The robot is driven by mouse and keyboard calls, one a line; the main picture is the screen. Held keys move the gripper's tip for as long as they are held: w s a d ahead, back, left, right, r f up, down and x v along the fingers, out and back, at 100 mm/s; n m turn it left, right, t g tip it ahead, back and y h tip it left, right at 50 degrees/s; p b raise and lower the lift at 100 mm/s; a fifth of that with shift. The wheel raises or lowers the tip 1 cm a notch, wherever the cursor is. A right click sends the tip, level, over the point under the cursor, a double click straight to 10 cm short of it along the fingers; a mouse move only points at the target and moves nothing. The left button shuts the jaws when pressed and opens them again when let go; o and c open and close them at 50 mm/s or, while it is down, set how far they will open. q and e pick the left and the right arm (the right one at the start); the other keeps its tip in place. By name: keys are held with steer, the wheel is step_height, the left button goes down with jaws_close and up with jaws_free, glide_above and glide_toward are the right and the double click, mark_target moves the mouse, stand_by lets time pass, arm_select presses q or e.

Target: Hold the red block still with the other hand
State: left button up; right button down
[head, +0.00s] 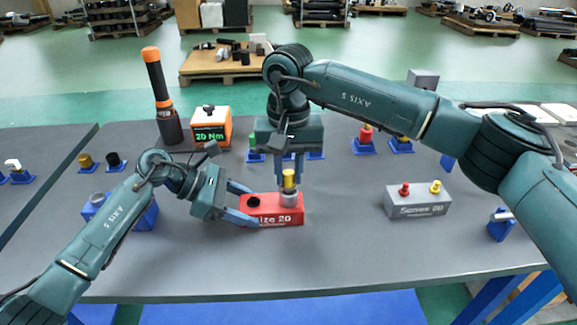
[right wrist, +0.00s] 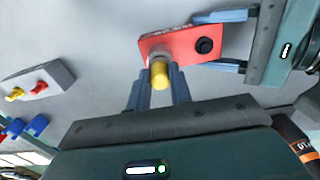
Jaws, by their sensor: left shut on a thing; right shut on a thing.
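The red block (head: 270,217), marked "size 20", lies on the grey table (head: 340,260). My left gripper (head: 247,205) is shut on its left end, one finger on each long side; the right wrist view also shows these fingers on the red block (right wrist: 170,45). A black round part (head: 254,202) sits in that end. At the other end a grey collar (head: 289,199) carries a yellow plug (head: 289,178). My right gripper (head: 290,172) points down from above, shut on the yellow plug, which also shows between its fingers in the right wrist view (right wrist: 159,77).
A grey block (head: 418,208) with red and yellow plugs stands to the right. A "20 Nm" display box (head: 211,128) and a black-and-orange tool (head: 160,95) stand at the back. Small blue stands (head: 363,147) line the rear. The front middle of the table is clear.

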steer(key=shift+f, duration=0.6)
steer(key=c, duration=1.2)
jaws_free()
steer(key=shift+r, duration=0.1)
steer(key=shift+r, duration=2.45)
step_height(320, 180, up, 12)
steer(key=shift+r, duration=0.1)
arm_select(q)
steer(key=o, duration=1.3)
steer(key=shift+c, duration=0.2)
